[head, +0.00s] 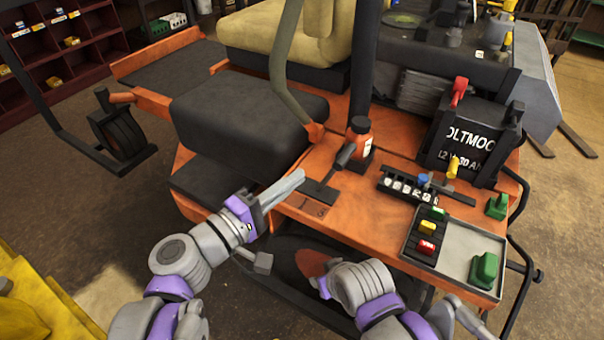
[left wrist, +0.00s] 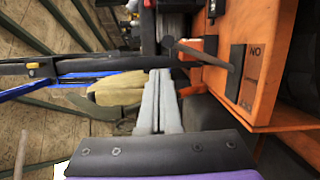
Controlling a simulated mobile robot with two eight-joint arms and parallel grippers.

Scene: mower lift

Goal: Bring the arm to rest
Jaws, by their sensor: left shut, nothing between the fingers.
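My left gripper (head: 300,176) is shut and empty, its grey fingers together. In the head view it hovers over the front left edge of the orange mower deck (head: 378,215), pointing right toward a black lever (head: 340,160). In the left wrist view my left gripper (left wrist: 160,75) also shows its fingers side by side, with nothing between them. The orange deck lies to its right there. My right arm's wrist shows low in the middle of the head view, in front of the mower. Its fingers are hidden, so their state cannot be told.
The deck carries an orange bottle (head: 359,135), a black battery (head: 468,140), a socket rail (head: 412,188) and a grey tray (head: 474,247) with coloured blocks. A yellow object (head: 35,300) stands lower left. Floor shows at left.

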